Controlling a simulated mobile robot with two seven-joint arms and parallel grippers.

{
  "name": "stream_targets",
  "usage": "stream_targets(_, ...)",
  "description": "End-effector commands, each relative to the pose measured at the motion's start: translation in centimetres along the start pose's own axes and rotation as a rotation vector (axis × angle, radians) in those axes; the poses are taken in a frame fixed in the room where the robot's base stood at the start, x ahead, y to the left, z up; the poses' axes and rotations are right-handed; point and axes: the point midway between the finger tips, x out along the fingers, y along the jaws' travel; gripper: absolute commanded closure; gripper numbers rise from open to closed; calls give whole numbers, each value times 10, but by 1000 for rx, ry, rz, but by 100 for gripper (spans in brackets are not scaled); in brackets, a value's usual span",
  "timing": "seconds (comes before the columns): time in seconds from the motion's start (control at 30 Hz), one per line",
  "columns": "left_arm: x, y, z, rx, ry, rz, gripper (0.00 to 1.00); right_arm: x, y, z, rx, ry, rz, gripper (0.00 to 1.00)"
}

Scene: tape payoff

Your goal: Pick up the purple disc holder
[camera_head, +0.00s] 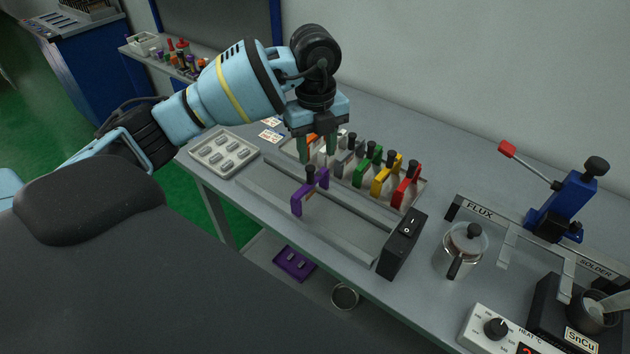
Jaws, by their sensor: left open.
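The purple disc holder (310,190) is a purple bracket with a black knob on top. It stands upright at the left part of a long grey rail tray (345,238) on the bench. My left gripper (318,150) points down with its greenish fingers apart, above and just behind the purple holder in the picture. My right gripper is not in view.
Green (366,166), yellow (386,176) and red (406,186) holders stand in a rack close by. A black switch box (402,245) stands at the tray's right end. A metal pot (464,250) and soldering gear stand further right. A grey tray (224,153) lies left.

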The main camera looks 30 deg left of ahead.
Motion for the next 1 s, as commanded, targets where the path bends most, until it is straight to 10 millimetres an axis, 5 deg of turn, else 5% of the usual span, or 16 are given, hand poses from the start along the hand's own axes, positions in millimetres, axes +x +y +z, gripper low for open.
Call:
stream_targets(0.23, -3, 3, 8, -28, -31, 13, 57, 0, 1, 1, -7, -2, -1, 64)
stream_targets(0.67, 23, 4, 8, -24, -29, 12, 57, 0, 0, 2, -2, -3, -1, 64)
stream_targets(1.0, 64, 11, 11, -24, -26, 13, 57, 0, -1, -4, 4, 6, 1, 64)
